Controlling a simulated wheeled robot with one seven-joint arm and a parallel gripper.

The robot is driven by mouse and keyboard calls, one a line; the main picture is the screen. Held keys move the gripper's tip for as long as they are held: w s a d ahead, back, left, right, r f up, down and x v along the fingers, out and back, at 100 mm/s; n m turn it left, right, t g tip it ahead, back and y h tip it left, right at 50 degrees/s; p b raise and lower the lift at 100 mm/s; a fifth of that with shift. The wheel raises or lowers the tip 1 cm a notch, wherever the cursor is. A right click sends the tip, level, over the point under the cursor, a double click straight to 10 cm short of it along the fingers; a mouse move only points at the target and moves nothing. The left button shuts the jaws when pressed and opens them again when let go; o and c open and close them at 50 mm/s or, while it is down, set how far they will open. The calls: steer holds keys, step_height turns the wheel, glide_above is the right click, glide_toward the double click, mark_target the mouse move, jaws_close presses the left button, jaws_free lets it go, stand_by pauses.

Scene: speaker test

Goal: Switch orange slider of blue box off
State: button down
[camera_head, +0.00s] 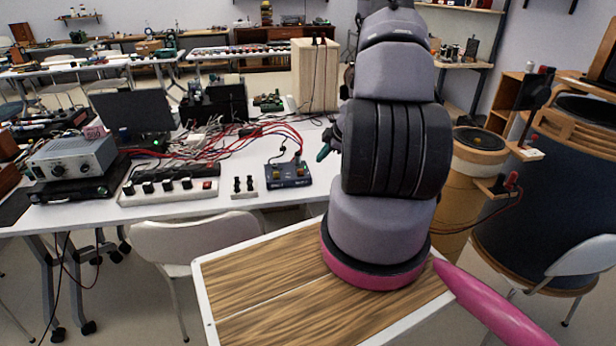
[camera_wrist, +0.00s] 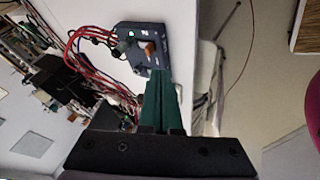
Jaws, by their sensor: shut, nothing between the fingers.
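The blue box (camera_head: 288,181) sits near the front edge of the white table in the head view, with red and dark cables running into its back. Its orange slider (camera_head: 301,168) stands on top at the right side. In the wrist view the blue box (camera_wrist: 162,59) is at the upper middle, with the orange slider (camera_wrist: 149,47) on its face. My gripper (camera_wrist: 161,73) is shut and empty, its green fingers pointing toward the box, close to it in the picture. Whether the fingertips touch the box is unclear. In the head view my gripper (camera_head: 323,153) shows only partly beside my arm.
A small block with two black knobs (camera_head: 244,187) and a white power strip with several switches (camera_head: 169,191) stand left of the box. Tangled red cables (camera_head: 200,146) lie behind. A white chair (camera_head: 200,241) stands in front of the table.

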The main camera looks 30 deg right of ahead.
mark_target(301, 172)
steer(key=shift+s+a+f+n+y, duration=0.25)
steer(key=shift+s+f, duration=0.15)
steer(key=shift+f, duration=0.15)
steer(key=shift+s+a+f+n+y, duration=0.15)
steer(key=shift+s+a+f, duration=0.1)
steer(key=shift+s+f, duration=0.2)
steer(key=shift+f, duration=0.1)
steer(key=x, duration=1)
steer(key=shift+w, duration=0.1)
steer(key=shift+w+d, duration=0.15)
steer(key=shift+w, duration=0.45)
steer(key=shift+w+d, duration=0.2)
steer(key=shift+w, duration=0.4)
steer(key=shift+w+d, duration=0.2)
steer(key=shift+w, duration=0.6)
